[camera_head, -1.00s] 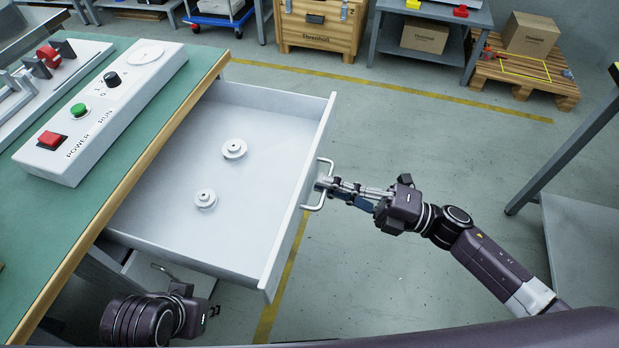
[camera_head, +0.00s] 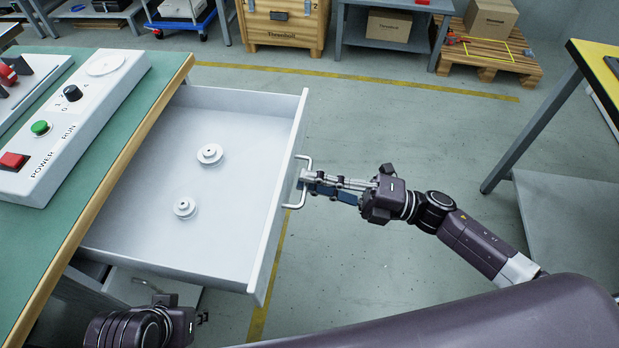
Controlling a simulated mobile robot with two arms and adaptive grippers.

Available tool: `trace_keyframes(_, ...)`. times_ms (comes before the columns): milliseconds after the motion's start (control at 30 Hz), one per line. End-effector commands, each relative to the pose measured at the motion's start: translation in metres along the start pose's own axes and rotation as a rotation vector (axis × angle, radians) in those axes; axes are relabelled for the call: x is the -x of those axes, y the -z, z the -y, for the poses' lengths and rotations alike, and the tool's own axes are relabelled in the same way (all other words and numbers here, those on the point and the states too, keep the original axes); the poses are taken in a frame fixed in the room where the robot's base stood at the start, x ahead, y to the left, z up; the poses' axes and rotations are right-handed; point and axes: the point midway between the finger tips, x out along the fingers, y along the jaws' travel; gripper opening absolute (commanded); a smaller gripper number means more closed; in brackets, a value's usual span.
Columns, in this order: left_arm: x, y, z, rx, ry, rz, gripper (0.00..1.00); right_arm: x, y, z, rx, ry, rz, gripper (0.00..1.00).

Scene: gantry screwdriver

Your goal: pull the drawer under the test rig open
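The light grey drawer (camera_head: 150,225) stands out far from under the green-topped bench (camera_head: 85,160). Two small white pulley-like discs, one farther back (camera_head: 210,153) and one nearer (camera_head: 185,207), lie on its floor. Its bar handle (camera_head: 303,158) is on the outer front face. My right gripper (camera_head: 305,183) reaches in from the right, with its fingers closed together around the handle's bar. My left gripper (camera_head: 199,319) is low at the bottom left, beside the drawer's near side and apart from it; its fingers are too dark and small to read.
A white control box (camera_head: 75,125) with red and green buttons sits on the bench. A yellow-topped table (camera_head: 592,60) with a low shelf stands at the right. A wooden crate (camera_head: 283,25) and a pallet (camera_head: 490,55) are at the back. The floor between is clear.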

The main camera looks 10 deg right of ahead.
Motion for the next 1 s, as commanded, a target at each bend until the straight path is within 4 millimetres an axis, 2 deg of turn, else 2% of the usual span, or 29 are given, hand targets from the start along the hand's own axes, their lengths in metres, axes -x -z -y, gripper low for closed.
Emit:
trace_keyframes(300,0.0,0.0,0.0,-0.001,0.001,0.0,0.23,0.064,-0.001,0.001,-0.002,0.005,0.003,0.14)
trace_keyframes(500,0.0,0.0,0.001,-0.001,0.001,0.0,0.23,0.099,-0.001,0.0,-0.001,0.003,0.003,0.14)
trace_keyframes(700,0.0,0.0,0.001,-0.001,0.001,0.0,0.23,0.112,-0.001,0.0,0.001,0.0,0.001,0.14)
trace_keyframes(1000,0.0,0.0,0.001,-0.001,0.001,0.0,0.23,0.113,-0.001,-0.001,0.001,0.0,0.001,0.14)
